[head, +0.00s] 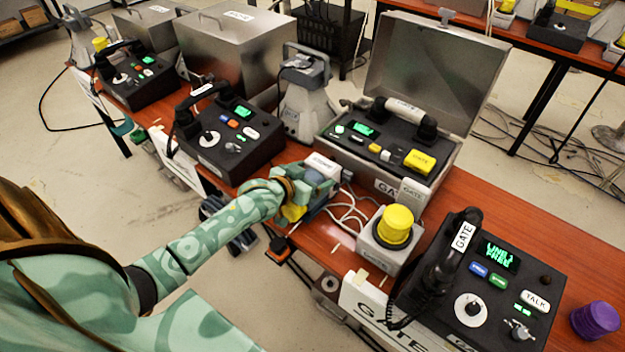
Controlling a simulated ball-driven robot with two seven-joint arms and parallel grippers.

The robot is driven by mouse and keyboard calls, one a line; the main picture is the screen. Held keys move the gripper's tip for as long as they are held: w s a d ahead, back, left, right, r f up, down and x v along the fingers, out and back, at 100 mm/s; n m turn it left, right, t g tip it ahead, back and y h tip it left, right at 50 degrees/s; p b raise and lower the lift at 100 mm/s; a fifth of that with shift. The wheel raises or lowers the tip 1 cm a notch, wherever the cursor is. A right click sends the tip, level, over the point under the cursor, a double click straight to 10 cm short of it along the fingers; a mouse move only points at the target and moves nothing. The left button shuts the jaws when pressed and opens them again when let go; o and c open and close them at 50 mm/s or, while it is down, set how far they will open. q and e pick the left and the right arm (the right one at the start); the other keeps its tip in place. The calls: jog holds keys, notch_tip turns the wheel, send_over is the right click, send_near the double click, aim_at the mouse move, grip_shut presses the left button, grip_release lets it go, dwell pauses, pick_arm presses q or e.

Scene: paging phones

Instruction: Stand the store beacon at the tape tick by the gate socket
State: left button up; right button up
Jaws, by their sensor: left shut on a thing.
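My left gripper (316,184) is shut on a small grey-white thing with a pale labelled face (323,164), above the front edge of the red-brown table (470,190). This looks like the store beacon, but its label is too small to read and my fingers hide much of it. A yellow part (293,212) shows below my fingers. To its right, a grey box with a yellow dome (396,224) stands upright by the gate phone (478,280). I cannot make out the gate socket or the tape tick for certain. My right gripper is not in view.
An open metal case (425,75) with a GATE handset stands behind the gripper. White cables (350,212) lie between it and the domed box. A grey horn-shaped unit (308,100) and another black phone (228,140) stand left. A purple cylinder (596,319) is far right.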

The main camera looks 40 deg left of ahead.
pick_arm(q)
jog(key=shift+w+f, duration=0.1)
jog(key=shift+f, duration=0.3)
jog(key=shift+r, duration=0.15)
jog(key=o, duration=1.9)
jog(key=shift+f, duration=0.2)
jog(key=shift+o, duration=0.2)
jog(key=shift+s+r, duration=0.15)
jog(key=shift+s, duration=0.05)
jog(key=p+v, duration=0.4)
jog(key=v, duration=0.7)
jog(key=shift+p, duration=0.3)
jog(key=shift+s+r, duration=0.1)
jog(key=shift+s, duration=0.3)
